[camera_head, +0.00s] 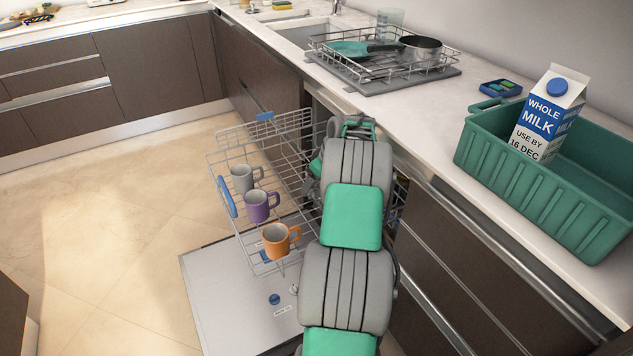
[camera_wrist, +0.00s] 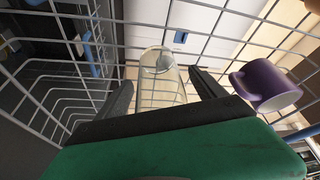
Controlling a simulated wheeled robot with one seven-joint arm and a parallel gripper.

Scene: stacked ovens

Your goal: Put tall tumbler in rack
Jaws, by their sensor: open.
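A clear tall tumbler (camera_wrist: 160,88) shows in the wrist view between the two fingers of my gripper (camera_wrist: 161,82). The fingers are open, with a gap on each side of the glass. The tumbler appears to stand within the wire rack (camera_head: 215,160), which is pulled out of the dishwasher; I cannot tell exactly how it rests. The rack's wires also show in the wrist view (camera_wrist: 230,38). In the head view my arm hides my gripper and this tumbler.
Grey (camera_head: 243,178), purple (camera_head: 257,207) and orange (camera_head: 276,243) mugs line the rack's left side. The purple mug (camera_wrist: 262,84) is close right of my gripper. The dishwasher door (camera_head: 230,300) lies open below. A dish rack (camera_head: 330,48) and green crate (camera_head: 530,185) occupy the counter.

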